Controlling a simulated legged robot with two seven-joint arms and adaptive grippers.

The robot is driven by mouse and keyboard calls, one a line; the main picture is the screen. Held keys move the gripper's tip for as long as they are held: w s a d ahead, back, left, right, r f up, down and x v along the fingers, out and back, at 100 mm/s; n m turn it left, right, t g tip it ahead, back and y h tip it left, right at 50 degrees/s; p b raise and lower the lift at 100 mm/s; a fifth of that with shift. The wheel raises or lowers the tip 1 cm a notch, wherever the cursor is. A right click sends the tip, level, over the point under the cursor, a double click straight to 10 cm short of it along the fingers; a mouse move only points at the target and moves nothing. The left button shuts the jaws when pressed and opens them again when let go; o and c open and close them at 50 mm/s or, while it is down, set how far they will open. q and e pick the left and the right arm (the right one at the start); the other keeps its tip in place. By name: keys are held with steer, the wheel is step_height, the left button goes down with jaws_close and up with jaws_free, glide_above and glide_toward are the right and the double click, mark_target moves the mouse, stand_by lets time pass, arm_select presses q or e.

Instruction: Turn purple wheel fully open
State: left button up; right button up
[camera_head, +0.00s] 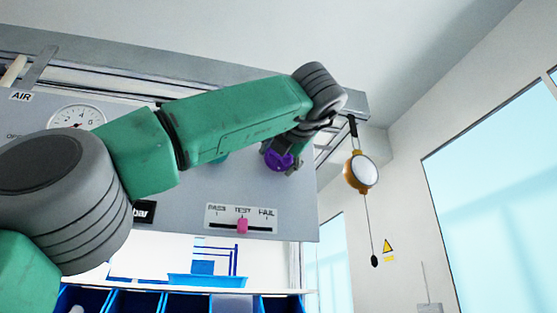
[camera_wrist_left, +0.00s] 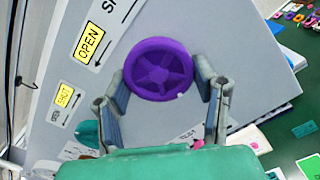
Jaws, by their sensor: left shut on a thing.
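The purple wheel (camera_head: 279,161) is mounted on the right part of the grey panel (camera_head: 200,190). In the left wrist view the purple wheel (camera_wrist_left: 158,68) shows as a spoked disc with a small white mark at its lower right rim. My left gripper (camera_wrist_left: 163,78) has one finger on each side of the rim and is shut on the wheel. In the head view my left gripper (camera_head: 283,152) partly hides the wheel. A yellow OPEN label (camera_wrist_left: 90,42) with an arrow is on the panel to the left of the wheel. My right gripper is not in view.
A pink slider (camera_head: 242,226) sits on a PASS/TEST/FAIL scale below the wheel. A round gauge (camera_head: 77,117) is at the panel's left. A yellow hanging reel (camera_head: 360,172) is right of the panel. Blue bins (camera_head: 135,301) stand below.

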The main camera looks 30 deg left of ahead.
arm_select(q)
steer(key=shift+w+n, duration=0.15)
steer(key=shift+n, duration=0.35)
steer(key=o, duration=1.2)
steer(key=shift+w, duration=0.15)
steer(key=shift+w+a+f, duration=0.15)
steer(key=shift+w, duration=0.1)
steer(key=shift+s, duration=0.35)
steer(key=v, duration=1.1)
steer(key=shift+w+d+f, duration=0.1)
steer(key=shift+w+d, duration=0.05)
steer(key=shift+d, duration=0.3)
steer(key=shift+a, duration=0.15)
